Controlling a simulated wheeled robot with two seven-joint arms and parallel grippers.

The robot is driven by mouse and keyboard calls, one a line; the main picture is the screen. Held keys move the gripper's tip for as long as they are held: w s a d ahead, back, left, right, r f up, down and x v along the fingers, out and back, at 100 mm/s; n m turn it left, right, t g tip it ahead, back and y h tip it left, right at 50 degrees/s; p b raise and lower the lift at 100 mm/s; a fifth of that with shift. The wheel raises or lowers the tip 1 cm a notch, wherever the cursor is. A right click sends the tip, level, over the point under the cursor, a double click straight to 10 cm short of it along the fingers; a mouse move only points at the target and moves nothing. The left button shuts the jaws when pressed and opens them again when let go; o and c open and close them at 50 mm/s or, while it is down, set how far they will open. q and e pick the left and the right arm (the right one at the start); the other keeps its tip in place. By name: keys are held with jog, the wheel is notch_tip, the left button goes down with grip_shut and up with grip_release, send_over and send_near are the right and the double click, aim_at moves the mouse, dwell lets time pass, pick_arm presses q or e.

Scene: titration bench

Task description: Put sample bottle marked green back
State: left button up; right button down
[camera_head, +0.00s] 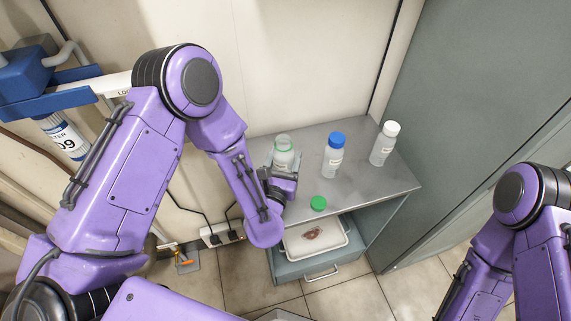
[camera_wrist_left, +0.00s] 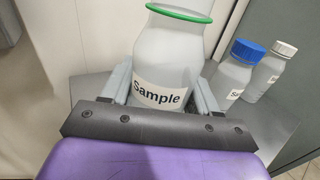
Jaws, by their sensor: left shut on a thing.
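The green-marked sample bottle (camera_head: 284,155) is white, with a green ring at its neck and no cap on it. It is upright at the left of the metal bench top (camera_head: 345,186). In the left wrist view the bottle (camera_wrist_left: 172,50) stands between the fingers with its "Sample" label facing me. My left gripper (camera_head: 284,177) is shut on the bottle. I cannot tell whether the bottle's base touches the bench. A green cap (camera_head: 318,203) lies on the bench near its front edge. My right gripper is out of view; only part of that arm shows at the right.
A blue-capped bottle (camera_head: 333,155) and a white-capped bottle (camera_head: 384,144) stand to the right on the bench. Below is an open drawer (camera_head: 318,270) with a white tray (camera_head: 344,237) holding a small brown thing. A tall grey cabinet (camera_head: 470,110) bounds the right side.

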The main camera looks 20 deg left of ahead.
aim_at(286, 166)
pick_arm(q)
jog(key=f, duration=0.1)
jog(key=w+f, duration=0.1)
jog(key=f, duration=0.1)
jog(key=shift+w+a+f, duration=0.1)
jog(key=shift+f, duration=0.7)
jog(key=shift+f, duration=0.1)
jog(key=o, duration=1.1)
